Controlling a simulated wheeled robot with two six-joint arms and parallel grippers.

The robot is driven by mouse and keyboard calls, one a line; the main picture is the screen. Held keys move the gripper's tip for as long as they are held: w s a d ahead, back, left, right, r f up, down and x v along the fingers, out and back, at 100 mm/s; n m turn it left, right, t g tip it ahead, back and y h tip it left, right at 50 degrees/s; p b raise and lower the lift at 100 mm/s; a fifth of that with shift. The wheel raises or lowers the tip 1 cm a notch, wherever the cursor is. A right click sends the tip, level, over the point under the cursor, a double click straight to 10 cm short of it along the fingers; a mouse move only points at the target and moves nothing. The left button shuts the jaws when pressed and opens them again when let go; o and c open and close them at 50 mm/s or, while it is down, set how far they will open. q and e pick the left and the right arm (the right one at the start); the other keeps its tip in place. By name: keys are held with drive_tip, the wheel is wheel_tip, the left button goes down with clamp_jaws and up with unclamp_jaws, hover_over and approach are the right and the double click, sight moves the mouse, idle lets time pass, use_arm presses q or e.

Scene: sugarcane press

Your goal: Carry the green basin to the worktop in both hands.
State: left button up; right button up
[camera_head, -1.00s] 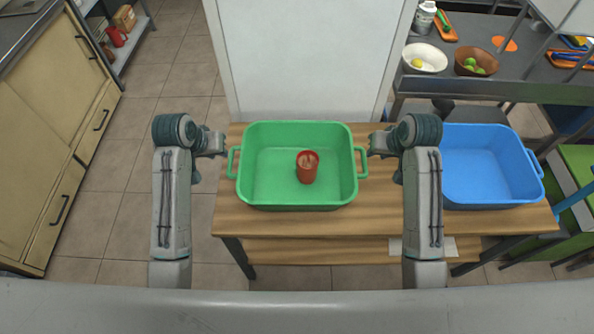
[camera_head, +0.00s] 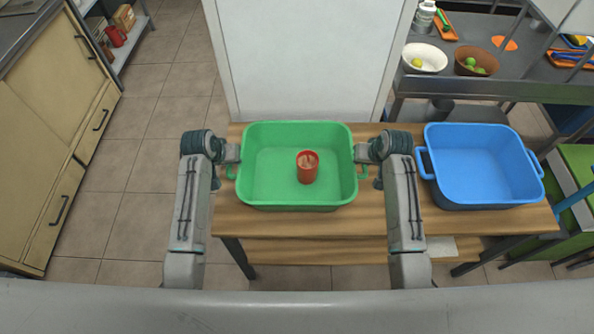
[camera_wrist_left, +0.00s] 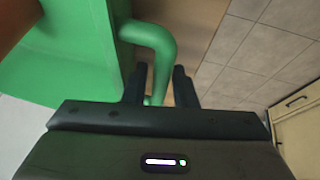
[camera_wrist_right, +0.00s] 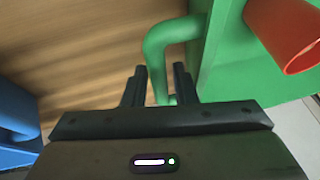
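The green basin (camera_head: 262,190) stands on a wooden table with a red cup (camera_head: 308,167) upright inside it. My left gripper (camera_head: 232,160) is at the basin's left handle; in the left wrist view its fingers (camera_wrist_left: 160,85) are apart, with the handle (camera_wrist_left: 157,45) running down between them. My right gripper (camera_head: 362,160) is at the right handle; in the right wrist view its fingers (camera_wrist_right: 160,85) are apart on either side of the handle (camera_wrist_right: 160,50). I see gaps between fingers and handles. The red cup also shows in the right wrist view (camera_wrist_right: 285,30).
A blue basin (camera_head: 480,190) stands on the same table (camera_head: 300,224), to the right of my right arm. Behind, a grey worktop (camera_head: 520,78) holds a white bowl (camera_head: 425,58), a brown bowl (camera_head: 476,61) and cutting boards. A pale panel (camera_head: 305,60) rises behind the table.

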use_arm(q)
drive_tip(key=shift+f, duration=0.1)
clamp_jaws()
use_arm(e)
clamp_jaws()
